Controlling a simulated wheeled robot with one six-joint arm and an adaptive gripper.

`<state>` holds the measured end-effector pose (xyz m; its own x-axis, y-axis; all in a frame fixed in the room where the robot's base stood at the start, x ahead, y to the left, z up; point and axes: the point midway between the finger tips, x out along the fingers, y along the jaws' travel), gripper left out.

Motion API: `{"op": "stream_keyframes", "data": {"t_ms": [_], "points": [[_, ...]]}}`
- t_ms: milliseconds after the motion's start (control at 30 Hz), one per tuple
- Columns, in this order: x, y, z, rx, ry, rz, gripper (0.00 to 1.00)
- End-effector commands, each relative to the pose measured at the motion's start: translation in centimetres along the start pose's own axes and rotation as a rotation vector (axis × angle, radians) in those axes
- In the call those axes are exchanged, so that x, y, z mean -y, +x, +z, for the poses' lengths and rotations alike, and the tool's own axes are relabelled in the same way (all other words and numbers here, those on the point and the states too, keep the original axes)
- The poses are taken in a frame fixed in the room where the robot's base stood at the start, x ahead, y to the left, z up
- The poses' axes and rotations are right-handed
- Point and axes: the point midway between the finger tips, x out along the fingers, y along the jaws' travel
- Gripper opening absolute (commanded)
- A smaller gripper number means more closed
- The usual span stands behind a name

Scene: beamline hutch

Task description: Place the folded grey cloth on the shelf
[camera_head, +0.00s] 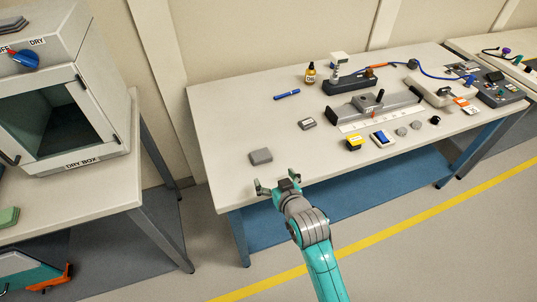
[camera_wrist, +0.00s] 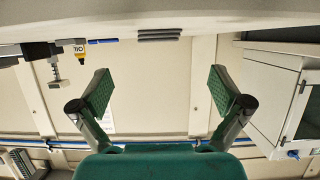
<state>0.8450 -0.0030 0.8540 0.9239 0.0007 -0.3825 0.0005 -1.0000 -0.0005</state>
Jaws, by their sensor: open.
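A folded grey cloth (camera_head: 261,156) lies flat on the white table (camera_head: 232,115), near its left front part. It shows in the wrist view as a thin layered grey stack (camera_wrist: 160,35) at the top, between the finger lines. My gripper (camera_head: 277,181) is open and empty at the table's front edge, just in front of the cloth and apart from it. Both green finger pads are spread wide in the wrist view (camera_wrist: 160,90). A blue lower shelf (camera_head: 345,205) runs under the table; its visible part is bare.
A dry box (camera_head: 75,160) stands on the left bench, with grey folded pieces (camera_head: 12,25) on top and a green one (camera_head: 8,217) beside it. The table holds an amber oil bottle (camera_head: 310,73), a blue pen (camera_head: 287,94), a small grey block (camera_head: 307,123) and instruments further right.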

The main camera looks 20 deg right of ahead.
Motion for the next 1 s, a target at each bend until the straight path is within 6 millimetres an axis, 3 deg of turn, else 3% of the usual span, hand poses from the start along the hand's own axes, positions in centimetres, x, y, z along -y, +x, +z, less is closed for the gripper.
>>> {"op": "stream_keyframes", "data": {"t_ms": [300,567,800,1000], "points": [[0.0,4.4,-0.2,-0.002,0.000,0.000,1.00],[0.0,6.2,-0.4,-0.001,0.000,0.000,1.00],[-0.1,9.4,-0.8,0.000,0.000,0.000,1.00],[-0.1,10.4,-0.8,0.000,0.000,0.000,1.00]]}}
